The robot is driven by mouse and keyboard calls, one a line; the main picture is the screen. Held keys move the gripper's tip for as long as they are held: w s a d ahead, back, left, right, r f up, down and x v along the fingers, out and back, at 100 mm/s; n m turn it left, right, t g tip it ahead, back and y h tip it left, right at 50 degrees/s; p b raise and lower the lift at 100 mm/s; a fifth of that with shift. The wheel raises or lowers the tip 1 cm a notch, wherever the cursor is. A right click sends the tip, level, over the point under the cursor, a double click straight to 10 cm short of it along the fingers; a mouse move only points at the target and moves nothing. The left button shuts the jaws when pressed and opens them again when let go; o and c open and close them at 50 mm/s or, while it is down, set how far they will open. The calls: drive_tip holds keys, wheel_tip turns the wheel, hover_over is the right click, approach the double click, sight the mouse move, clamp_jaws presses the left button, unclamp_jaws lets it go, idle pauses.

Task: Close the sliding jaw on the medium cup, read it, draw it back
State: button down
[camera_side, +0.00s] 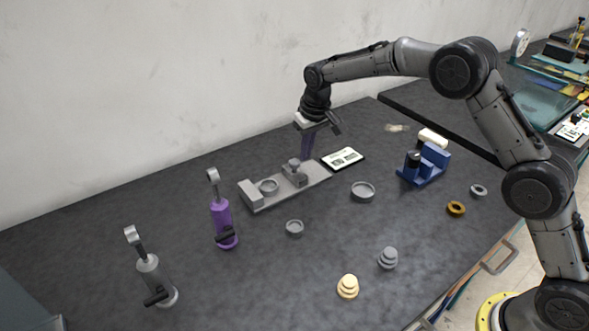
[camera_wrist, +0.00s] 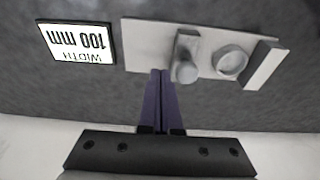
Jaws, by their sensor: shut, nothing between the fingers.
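The gauge is a light grey plate (camera_side: 318,177) with a fixed jaw block (camera_side: 250,193) at its left end and a sliding jaw (camera_side: 294,173) with an upright knob. A round grey cup (camera_side: 268,187) sits between the jaws. In the wrist view the cup (camera_wrist: 230,62) is close by the fixed jaw (camera_wrist: 265,66), with a gap to the sliding jaw (camera_wrist: 187,57). The display (camera_side: 343,158) reads "WIDTH 100 mm" in the wrist view (camera_wrist: 78,44). My gripper (camera_side: 307,156) is shut and empty, its purple fingers (camera_wrist: 161,73) at the plate's wall-side edge, beside the knob.
A smaller cup (camera_side: 294,228) and a wider cup (camera_side: 362,191) lie in front of the gauge. A purple spring unit (camera_side: 222,222), a grey one (camera_side: 155,281), a blue stand (camera_side: 425,164), stepped pieces (camera_side: 347,287) and rings (camera_side: 456,208) stand around.

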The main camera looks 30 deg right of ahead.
sight(290, 174)
drive_tip(key=shift+f, duration=0.75)
drive_tip(key=shift+f, duration=0.35)
drive_tip(key=shift+f, duration=0.65)
drive_tip(key=shift+a, duration=3.2)
idle(0.6)
drive_tip(key=shift+d, duration=0.15)
drive_tip(key=shift+d+r, duration=0.15)
drive_tip(key=shift+d, duration=0.15)
wheel_tip(290, 174, up, 7)
drive_tip(key=shift+d, duration=0.15)
idle(0.9)
drive_tip(key=shift+d, duration=0.1)
